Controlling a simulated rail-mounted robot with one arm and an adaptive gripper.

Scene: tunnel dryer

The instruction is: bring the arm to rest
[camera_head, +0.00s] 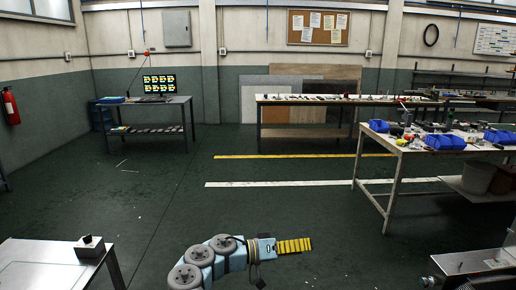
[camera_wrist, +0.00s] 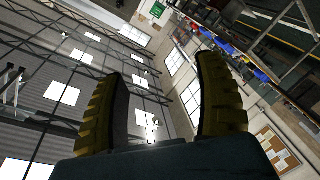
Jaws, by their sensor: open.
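My arm reaches in from the bottom of the head view, with its blue and grey links bent over the floor. My gripper (camera_head: 308,244) has yellow ribbed fingers and points to the right, over clear green floor. In the wrist view my gripper (camera_wrist: 160,90) shows two yellow ribbed fingers set wide apart. Nothing is between them, only the roof and the windows far behind. The gripper is open and touches nothing that I can see.
A metal table (camera_head: 40,262) with a small box (camera_head: 90,243) stands at the lower left. A workbench (camera_head: 400,150) with blue bins is at the right. A dark machine edge (camera_head: 470,265) is at the lower right. The floor between them is clear.

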